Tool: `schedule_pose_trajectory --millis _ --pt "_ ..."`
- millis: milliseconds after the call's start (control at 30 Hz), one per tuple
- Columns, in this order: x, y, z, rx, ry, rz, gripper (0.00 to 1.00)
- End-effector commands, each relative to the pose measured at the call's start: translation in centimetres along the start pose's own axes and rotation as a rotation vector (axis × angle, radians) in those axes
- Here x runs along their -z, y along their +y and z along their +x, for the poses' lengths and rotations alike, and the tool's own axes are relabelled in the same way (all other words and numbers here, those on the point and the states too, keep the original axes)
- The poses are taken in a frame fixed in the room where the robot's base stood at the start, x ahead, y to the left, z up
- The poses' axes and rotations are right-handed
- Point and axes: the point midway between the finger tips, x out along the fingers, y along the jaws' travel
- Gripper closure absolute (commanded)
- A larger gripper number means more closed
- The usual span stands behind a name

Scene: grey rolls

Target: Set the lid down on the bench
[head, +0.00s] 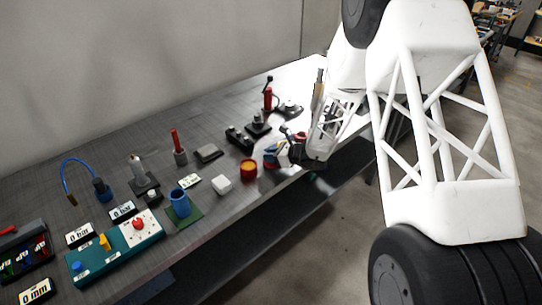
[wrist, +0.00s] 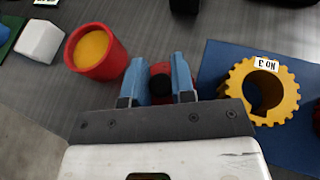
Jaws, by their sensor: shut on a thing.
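The lid (wrist: 161,68) is red with a black knob. It shows in the wrist view between the two blue fingers of my gripper (wrist: 160,82), which is shut on it by the knob. The bench (wrist: 45,88) lies below; I cannot tell whether the lid touches it or hangs just above. In the head view my gripper (head: 281,150) is at the front edge of the bench (head: 105,165), right of the red pot, and the lid is hard to make out there.
A red pot with a yellow inside (wrist: 92,50) stands just left of my gripper. Left of it is a white block (wrist: 39,41). A yellow gear (wrist: 285,95) lies on a blue mat (wrist: 222,58) close to the right. Blue cup (head: 180,203) stands farther left.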

Motion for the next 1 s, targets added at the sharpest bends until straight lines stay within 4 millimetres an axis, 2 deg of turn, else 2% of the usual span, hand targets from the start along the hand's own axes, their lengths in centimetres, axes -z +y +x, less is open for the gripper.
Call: schedule_pose_trajectory --millis 333,367,500,533,1000 --pt "0.23 0.01 0.1 0.0 0.0 0.0 1.0" --pt "0.25 0.01 0.11 0.0 0.0 0.0 0.75" --pt "0.22 0.0 0.09 0.0 0.0 0.0 0.53" --pt "0.22 0.01 0.09 0.0 0.0 0.0 0.51" --pt "-0.06 -0.02 -0.39 0.0 0.0 0.0 0.51"
